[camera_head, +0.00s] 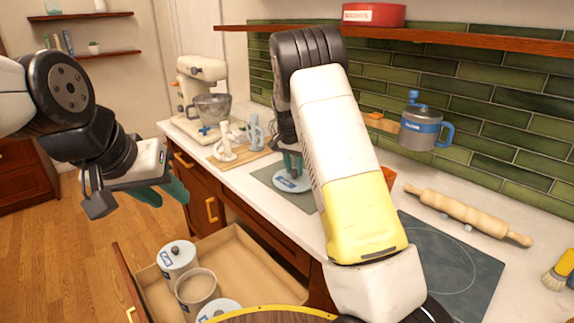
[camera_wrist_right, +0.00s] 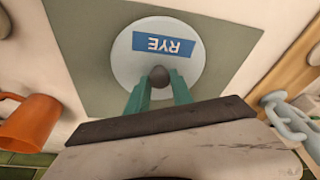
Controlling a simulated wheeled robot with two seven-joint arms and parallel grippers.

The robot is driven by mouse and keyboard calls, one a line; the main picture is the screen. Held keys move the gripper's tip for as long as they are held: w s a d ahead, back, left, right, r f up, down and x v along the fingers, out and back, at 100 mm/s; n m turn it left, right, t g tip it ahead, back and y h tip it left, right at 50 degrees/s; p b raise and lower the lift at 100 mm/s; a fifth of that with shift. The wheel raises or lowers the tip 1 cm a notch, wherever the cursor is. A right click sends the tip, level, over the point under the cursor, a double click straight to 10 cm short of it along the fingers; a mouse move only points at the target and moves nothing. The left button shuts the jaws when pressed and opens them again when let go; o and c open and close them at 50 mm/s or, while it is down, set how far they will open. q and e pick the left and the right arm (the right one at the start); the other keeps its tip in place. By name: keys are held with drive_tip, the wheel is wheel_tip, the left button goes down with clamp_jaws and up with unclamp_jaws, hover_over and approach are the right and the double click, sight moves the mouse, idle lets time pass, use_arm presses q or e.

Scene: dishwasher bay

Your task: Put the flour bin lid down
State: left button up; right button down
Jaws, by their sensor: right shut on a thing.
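A round pale lid (camera_wrist_right: 158,88) with a blue RYE label and a dark knob is in the right wrist view. My right gripper (camera_wrist_right: 158,82) is shut on its knob. The lid (camera_head: 291,182) also shows in the head view, over the grey-green mat (camera_head: 265,178) on the counter; I cannot tell whether it touches the mat. An open bin (camera_head: 197,287) with pale contents stands in the pulled-out drawer (camera_head: 245,262). My left gripper (camera_head: 164,192) is open and empty, left of the counter above the floor.
A lidded bin (camera_head: 177,258) and another round lid (camera_head: 218,311) are in the drawer. A mixer (camera_head: 203,70) and a board with pale figures (camera_head: 225,150) stand left of the mat. An orange mug (camera_wrist_right: 32,122) is close by. A rolling pin (camera_head: 465,214) lies right.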

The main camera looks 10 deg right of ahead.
drive_tip(key=shift+f, duration=0.15)
drive_tip(key=c, duration=1.1)
unclamp_jaws()
